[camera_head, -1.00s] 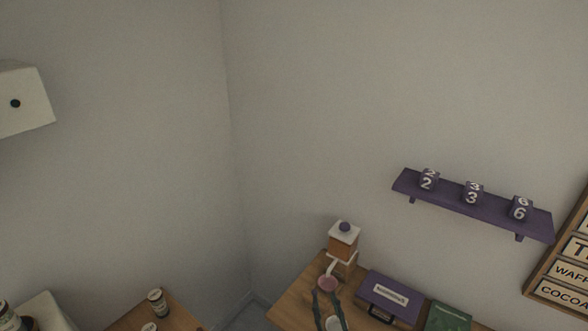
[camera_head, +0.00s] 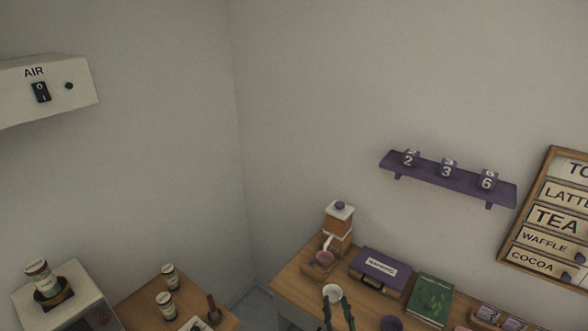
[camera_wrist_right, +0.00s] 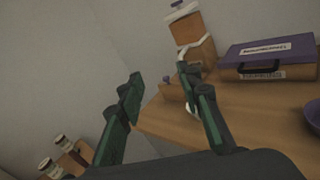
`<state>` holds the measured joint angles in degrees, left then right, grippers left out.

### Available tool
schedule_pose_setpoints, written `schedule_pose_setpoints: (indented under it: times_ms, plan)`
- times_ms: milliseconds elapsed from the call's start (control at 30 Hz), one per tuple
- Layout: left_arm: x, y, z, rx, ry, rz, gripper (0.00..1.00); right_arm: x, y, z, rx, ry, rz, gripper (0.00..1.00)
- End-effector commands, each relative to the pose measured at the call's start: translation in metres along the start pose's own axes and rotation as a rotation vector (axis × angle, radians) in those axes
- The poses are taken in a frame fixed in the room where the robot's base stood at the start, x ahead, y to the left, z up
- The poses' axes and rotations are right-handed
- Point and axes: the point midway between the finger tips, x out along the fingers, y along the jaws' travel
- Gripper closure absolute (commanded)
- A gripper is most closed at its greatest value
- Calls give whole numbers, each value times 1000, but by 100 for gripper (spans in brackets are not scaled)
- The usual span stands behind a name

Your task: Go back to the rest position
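My right gripper (camera_head: 336,304) shows at the bottom of the head view, its two dark green fingers spread apart. In the right wrist view the same gripper (camera_wrist_right: 170,90) is open, with nothing held between its fingers. In the head view it is at the front of the wooden counter (camera_head: 290,286), nearer than the coffee grinder (camera_head: 338,222). A white cup (camera_head: 332,292) shows right by the fingertips; whether they touch it I cannot tell. My left gripper is not in view.
A purple case (camera_head: 380,268) and green book (camera_head: 430,298) lie on the counter. A purple bowl (camera_head: 391,323) is right of the gripper. A purple shelf (camera_head: 447,181) and menu board (camera_head: 553,222) hang on the wall. Jars (camera_head: 168,276) stand on the left table.

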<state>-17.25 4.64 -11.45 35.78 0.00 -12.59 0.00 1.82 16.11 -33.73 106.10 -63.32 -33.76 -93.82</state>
Motion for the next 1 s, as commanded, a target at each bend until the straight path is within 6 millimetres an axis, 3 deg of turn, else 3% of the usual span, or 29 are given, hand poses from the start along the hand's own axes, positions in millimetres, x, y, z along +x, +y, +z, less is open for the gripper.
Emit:
schedule_pose_setpoints:
  times_ms: [233,467,567,700,800,1000]
  plan:
    - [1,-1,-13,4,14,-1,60,-18,-56,-8,324,46,-155,67]
    - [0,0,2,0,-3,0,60,-57,-129,-33,782,81,-393,67]
    - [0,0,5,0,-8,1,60,-92,-169,-55,1069,82,-559,67]
    - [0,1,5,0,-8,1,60,-163,-218,-95,1534,40,-863,67]
    - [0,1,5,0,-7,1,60,-206,-233,-115,1772,-9,-1041,67]
    - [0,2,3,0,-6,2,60,-271,-242,-139,2076,-111,-1312,67]
